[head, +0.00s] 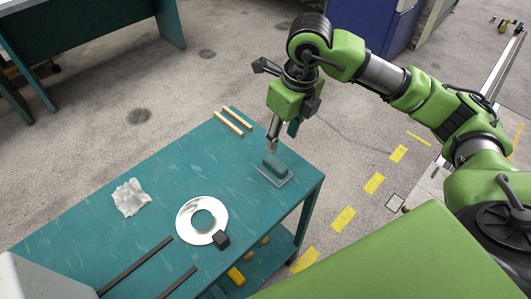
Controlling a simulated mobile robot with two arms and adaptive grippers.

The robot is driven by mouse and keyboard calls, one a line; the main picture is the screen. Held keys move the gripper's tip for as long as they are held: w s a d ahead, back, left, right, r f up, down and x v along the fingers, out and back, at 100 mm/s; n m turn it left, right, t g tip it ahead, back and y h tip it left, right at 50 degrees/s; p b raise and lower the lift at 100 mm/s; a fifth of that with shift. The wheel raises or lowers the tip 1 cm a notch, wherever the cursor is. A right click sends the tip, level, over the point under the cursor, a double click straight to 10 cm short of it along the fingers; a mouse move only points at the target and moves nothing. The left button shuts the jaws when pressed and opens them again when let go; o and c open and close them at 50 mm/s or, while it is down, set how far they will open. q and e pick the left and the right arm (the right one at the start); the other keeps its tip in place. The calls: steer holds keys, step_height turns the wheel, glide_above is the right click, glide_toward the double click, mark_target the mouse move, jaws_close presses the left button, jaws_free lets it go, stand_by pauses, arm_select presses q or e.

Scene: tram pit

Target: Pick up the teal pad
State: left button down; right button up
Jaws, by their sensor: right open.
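The teal pad (276,165) is a small dark teal block. It sits on a thin grey plate (287,180) near the right corner of the teal table (130,217). My right gripper (281,139) comes in from the right and points down just above the pad, its fingers close to the pad's far side. It is open and holds nothing. I cannot tell whether a fingertip touches the pad. My left gripper is not in view.
On the table lie a shiny ring (183,222) with a dark block (221,240) at its edge, a crumpled white cloth (131,197), two wooden strips (231,124) and two dark bars (135,266). A lower shelf (262,270) holds yellow items.

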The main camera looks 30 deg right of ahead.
steer(key=p, duration=0.1)
glide_above(276, 163)
steer(key=s, duration=0.2)
steer(key=f, duration=0.5)
steer(key=shift+w+d, duration=0.25)
steer(key=shift+w+a+f+p, duration=0.1)
steer(key=shift+w+f+p, duration=0.1)
steer(key=shift+f, duration=0.45)
steer(key=shift+w+f+p, duration=0.1)
steer(key=shift+w+f, duration=0.05)
steer(key=shift+f, duration=0.45)
steer(key=shift+w+f, duration=0.1)
steer(key=shift+f, duration=0.15)
steer(key=shift+f+p, duration=0.65)
steer(key=f, duration=0.1)
steer(key=f+p, duration=0.1)
steer(key=f, duration=0.1)
steer(key=shift+w+a+f, duration=0.2)
steer(key=shift+w+f, duration=0.05)
steer(key=shift+w, duration=0.15)
steer(key=shift+f, duration=0.15)
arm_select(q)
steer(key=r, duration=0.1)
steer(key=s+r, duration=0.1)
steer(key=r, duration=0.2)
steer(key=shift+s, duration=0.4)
arm_select(e)
jaws_close()
